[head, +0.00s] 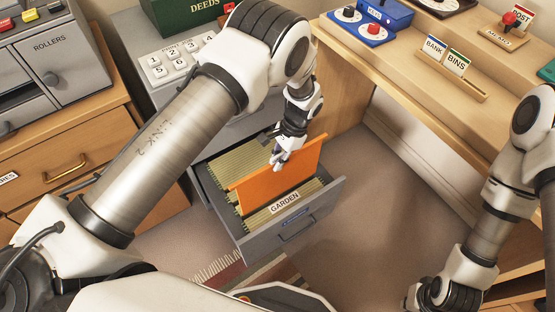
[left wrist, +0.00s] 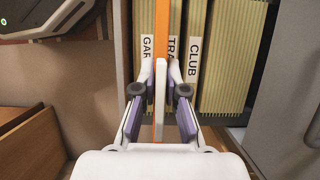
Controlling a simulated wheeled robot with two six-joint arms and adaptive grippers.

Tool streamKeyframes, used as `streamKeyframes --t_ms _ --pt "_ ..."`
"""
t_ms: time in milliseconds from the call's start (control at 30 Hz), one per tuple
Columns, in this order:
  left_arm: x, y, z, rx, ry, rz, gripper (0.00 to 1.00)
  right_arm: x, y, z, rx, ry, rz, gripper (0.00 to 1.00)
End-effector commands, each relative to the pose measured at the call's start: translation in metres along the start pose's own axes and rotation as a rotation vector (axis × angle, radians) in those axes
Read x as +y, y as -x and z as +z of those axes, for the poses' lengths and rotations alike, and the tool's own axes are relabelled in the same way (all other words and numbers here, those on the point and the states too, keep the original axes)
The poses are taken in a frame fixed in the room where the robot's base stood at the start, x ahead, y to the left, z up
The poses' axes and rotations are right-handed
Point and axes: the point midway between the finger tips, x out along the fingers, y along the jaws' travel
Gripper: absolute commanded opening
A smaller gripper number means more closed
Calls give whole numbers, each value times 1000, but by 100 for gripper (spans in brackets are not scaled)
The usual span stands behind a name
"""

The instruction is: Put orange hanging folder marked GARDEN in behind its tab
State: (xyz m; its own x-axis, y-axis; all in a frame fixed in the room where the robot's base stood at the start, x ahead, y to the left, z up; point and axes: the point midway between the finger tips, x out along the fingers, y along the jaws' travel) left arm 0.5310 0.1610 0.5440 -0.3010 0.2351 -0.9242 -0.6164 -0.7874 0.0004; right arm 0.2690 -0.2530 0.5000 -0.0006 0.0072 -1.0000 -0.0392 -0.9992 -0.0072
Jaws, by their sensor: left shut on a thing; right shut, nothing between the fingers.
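The orange hanging folder (head: 270,188) stands upright over the open grey drawer (head: 329,196), among the green-striped folders. Its lower edge is hidden behind the front folders, so I cannot tell how deep it sits. My left gripper (head: 280,154) is shut on its top edge; the left wrist view shows the fingers (left wrist: 160,72) on both sides of the orange folder (left wrist: 161,22). The white GARDEN tab (head: 285,202) is at the drawer's front. In the left wrist view a partly covered GAR tab (left wrist: 147,48) is just left of the orange folder. My right gripper is out of view.
In the left wrist view, a partly covered TRA tab (left wrist: 171,50) and a CLUB tab (left wrist: 194,58) are right of the orange folder. A wooden cabinet (head: 75,150) is at left. Floor right of the drawer is clear.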

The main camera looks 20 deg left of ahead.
Motion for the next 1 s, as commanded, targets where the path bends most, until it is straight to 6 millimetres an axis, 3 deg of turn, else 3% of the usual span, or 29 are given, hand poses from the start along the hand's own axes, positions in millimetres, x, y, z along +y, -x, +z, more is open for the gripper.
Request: streamKeyframes --t_ms 33,133,1000 --pt "0 -9 -4 0 0 0 0 0 -9 0 0 0 0 0" --pt "0 -13 -6 1 1 0 0 0 -12 0 0 0 0 0" --pt "0 -13 -3 0 2 0 0 0 -8 0 0 0 0 0"
